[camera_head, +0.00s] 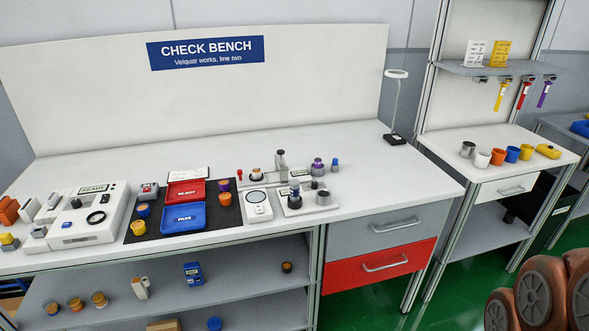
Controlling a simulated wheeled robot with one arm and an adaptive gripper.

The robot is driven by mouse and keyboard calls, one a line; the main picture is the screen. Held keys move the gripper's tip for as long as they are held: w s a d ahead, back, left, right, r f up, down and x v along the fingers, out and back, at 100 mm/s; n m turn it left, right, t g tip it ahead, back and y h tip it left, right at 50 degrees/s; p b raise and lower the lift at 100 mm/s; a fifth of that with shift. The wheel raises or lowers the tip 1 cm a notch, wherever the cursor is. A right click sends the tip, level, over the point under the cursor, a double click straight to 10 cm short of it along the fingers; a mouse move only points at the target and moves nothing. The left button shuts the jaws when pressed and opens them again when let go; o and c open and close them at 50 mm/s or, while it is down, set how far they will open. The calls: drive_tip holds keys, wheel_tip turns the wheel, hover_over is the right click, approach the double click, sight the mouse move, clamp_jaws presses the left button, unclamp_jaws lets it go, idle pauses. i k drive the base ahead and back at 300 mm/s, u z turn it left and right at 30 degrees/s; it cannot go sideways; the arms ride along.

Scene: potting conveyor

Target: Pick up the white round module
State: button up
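A small white round cup-like piece (482,159) stands in a row on the right-hand table. Small round pieces stand near the trays: a blue one (143,210), a yellow one (138,228) and an orange one (224,185). They are too small to tell in detail. My gripper is not in view.
The check bench (400,185) holds a red tray (186,189), a blue tray (184,217), a white device (83,226) at left and a lamp (396,110) at back right. Its right end is mostly clear. A lower shelf (245,287) holds several small items.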

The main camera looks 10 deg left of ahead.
sight(256, 173)
drive_tip(key=i, duration=2)
drive_tip(key=u, duration=4.35)
